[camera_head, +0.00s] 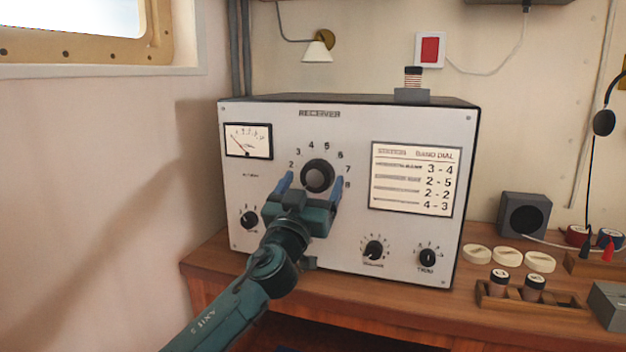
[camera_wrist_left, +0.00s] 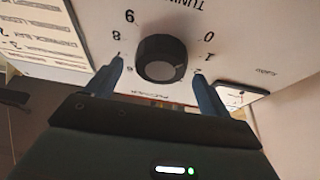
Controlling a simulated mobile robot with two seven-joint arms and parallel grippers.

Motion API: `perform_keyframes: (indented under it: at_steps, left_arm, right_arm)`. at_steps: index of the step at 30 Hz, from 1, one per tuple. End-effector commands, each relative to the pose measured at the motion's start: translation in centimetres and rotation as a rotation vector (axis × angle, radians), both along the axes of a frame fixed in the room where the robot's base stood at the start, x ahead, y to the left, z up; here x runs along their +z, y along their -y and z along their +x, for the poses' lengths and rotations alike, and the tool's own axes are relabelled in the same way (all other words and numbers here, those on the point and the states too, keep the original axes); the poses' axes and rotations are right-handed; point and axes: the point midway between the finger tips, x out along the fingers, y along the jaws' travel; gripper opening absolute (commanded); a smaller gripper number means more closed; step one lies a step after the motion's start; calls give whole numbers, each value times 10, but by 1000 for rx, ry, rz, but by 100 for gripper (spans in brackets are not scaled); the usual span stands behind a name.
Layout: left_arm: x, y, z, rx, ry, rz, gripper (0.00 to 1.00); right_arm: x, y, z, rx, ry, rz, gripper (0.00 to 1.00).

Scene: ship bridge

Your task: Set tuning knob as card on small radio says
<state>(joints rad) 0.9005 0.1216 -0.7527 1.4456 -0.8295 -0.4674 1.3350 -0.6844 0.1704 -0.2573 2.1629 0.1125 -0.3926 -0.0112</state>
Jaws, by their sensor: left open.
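The receiver (camera_head: 345,250) is a pale metal box on a wooden desk. Its large black tuning knob (camera_head: 318,176) sits in a numbered dial; it also shows in the wrist view (camera_wrist_left: 162,58). Which number it points to is unclear. A card (camera_head: 415,180) headed "Station" and "Band Dial" is on the receiver's front right, with rows 3-4, 2-5, 2-2, 4-3. No card on a separate small radio is readable. My left gripper (camera_head: 312,182) is open, its blue fingers either side of the knob, with visible gaps in the wrist view. My right gripper is out of view.
Smaller knobs sit at lower left (camera_head: 249,219), lower middle (camera_head: 374,251) and lower right (camera_head: 427,257). A meter (camera_head: 248,141) is at upper left. A dark speaker-like box (camera_head: 524,215), pale discs (camera_head: 508,256) and a wooden rack (camera_head: 505,300) stand right of the receiver.

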Motion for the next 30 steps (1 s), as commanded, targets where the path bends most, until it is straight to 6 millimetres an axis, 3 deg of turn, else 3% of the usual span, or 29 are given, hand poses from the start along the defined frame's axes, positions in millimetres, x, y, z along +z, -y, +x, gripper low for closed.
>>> perform_keyframes:
  at_steps: [14,30]
  left_arm:
    - [4,4,10,-1,0,1,81]
    - [4,3,10,-1,0,1,37]
  right_arm:
    - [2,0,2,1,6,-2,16]
    - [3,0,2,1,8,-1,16]
